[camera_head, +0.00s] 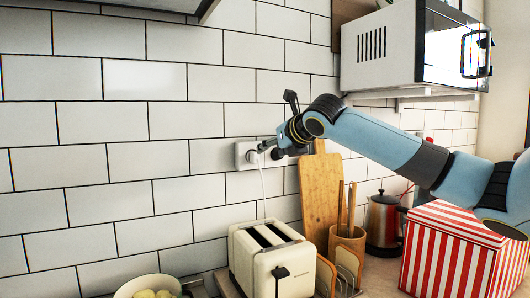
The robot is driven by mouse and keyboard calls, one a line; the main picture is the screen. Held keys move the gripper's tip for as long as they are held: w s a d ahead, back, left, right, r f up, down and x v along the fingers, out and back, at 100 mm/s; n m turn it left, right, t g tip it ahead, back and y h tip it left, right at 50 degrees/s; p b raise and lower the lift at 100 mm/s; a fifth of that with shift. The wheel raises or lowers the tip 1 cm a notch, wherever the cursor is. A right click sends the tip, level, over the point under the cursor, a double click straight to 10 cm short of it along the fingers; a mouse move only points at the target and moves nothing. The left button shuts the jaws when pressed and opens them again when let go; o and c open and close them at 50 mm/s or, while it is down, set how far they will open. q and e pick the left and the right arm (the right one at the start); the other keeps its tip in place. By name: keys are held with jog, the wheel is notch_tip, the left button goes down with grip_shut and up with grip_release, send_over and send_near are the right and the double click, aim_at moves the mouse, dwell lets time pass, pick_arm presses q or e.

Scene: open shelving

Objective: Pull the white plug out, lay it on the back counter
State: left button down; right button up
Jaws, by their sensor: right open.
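The white plug (252,156) sits in the white wall socket plate (241,150) on the tiled wall. Its white cord (264,195) hangs down to behind the cream toaster (270,262). My right gripper (268,148) is open at the socket, with its fingertips close to the plug's right side. I cannot tell whether they touch it. The gripper and wrist cover the right part of the socket plate. My left gripper is out of view.
A wooden cutting board (319,200) leans on the wall under my right arm. A utensil holder (347,247), a kettle (383,222) and a red-striped box (450,255) stand to the right. A bowl (147,287) is at the lower left. A microwave (410,45) sits above.

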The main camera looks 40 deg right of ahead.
aim_at(257, 158)
jog(key=p+x, duration=0.1)
jog(key=x, duration=0.8)
jog(key=shift+w+f+p, duration=0.15)
jog(key=shift+w+p, duration=0.05)
jog(key=shift+p, duration=0.15)
jog(key=shift+w+f, duration=0.25)
jog(key=shift+w, duration=0.2)
grip_shut()
jog(key=c, duration=0.6)
grip_release()
jog(key=shift+c, duration=0.2)
grip_shut()
jog(key=shift+s, duration=0.15)
